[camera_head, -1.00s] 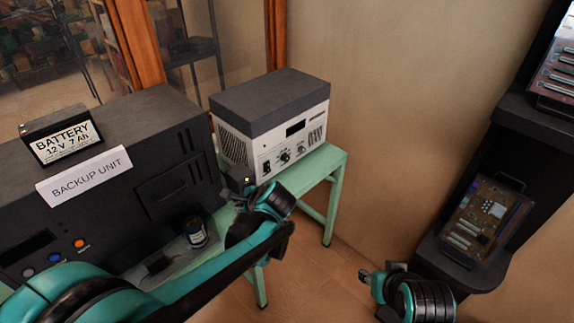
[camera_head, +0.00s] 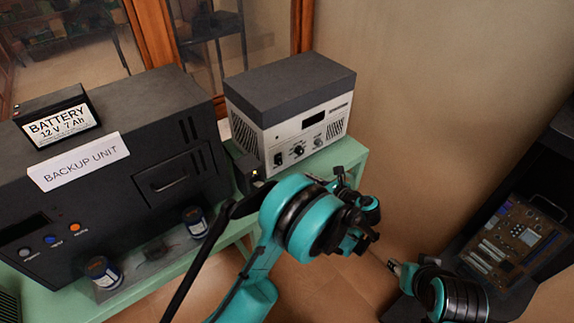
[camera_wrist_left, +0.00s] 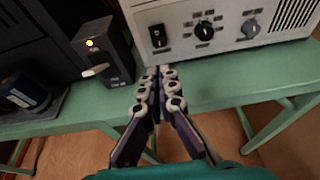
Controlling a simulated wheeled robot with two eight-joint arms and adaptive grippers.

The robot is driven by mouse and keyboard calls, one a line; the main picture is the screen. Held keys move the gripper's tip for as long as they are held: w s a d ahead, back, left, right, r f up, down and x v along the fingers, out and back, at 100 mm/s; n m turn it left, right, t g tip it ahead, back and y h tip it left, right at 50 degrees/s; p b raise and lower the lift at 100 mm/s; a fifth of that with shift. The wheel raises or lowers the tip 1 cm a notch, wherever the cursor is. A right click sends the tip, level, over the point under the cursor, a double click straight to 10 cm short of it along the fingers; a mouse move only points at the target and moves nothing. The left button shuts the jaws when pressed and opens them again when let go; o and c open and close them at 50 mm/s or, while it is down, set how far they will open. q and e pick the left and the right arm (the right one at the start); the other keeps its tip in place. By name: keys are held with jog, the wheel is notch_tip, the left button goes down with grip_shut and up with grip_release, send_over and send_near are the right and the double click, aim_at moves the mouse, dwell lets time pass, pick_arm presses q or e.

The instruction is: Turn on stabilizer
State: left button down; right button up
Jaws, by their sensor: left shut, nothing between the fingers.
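The stabilizer appears to be the white box with a dark grey lid (camera_head: 290,95) on the green table. Its front has a black rocker switch (camera_wrist_left: 157,35), a dark dial (camera_wrist_left: 204,31) and a lighter knob (camera_wrist_left: 250,28). In the head view, the switch (camera_head: 278,159) shows at the lower left of the front panel. My left gripper (camera_wrist_left: 160,70) is shut and empty, its fingertips just below and in front of the switch, seemingly apart from it. It also shows in the head view (camera_head: 340,175). My right gripper (camera_head: 394,267) hangs low at right; its fingers are unclear.
A black backup unit (camera_head: 110,150) with a battery (camera_head: 57,118) on top stands left. A small black box with a lit yellow light (camera_wrist_left: 103,52) sits left of the stabilizer. The green table's front edge (camera_wrist_left: 225,90) lies below. A dark stand (camera_head: 515,235) is at right.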

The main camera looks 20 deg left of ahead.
aim_at(280, 163)
pick_arm(q)
jog(key=shift+w+a, duration=0.1)
jog(key=b+x, duration=0.3)
jog(key=x, duration=0.9)
jog(key=shift+w+a+f, duration=0.2)
jog(key=shift+a+f, duration=0.05)
jog(key=shift+w+a+f+b, duration=0.1)
jog(key=shift+w+a+b, duration=0.25)
jog(key=shift+a, duration=0.1)
jog(key=shift+w+a+f+b, duration=0.15)
jog(key=shift+a+f+b, duration=0.15)
jog(key=shift+b, duration=0.2)
jog(key=shift+d+r, duration=0.1)
jog(key=shift+r, duration=0.1)
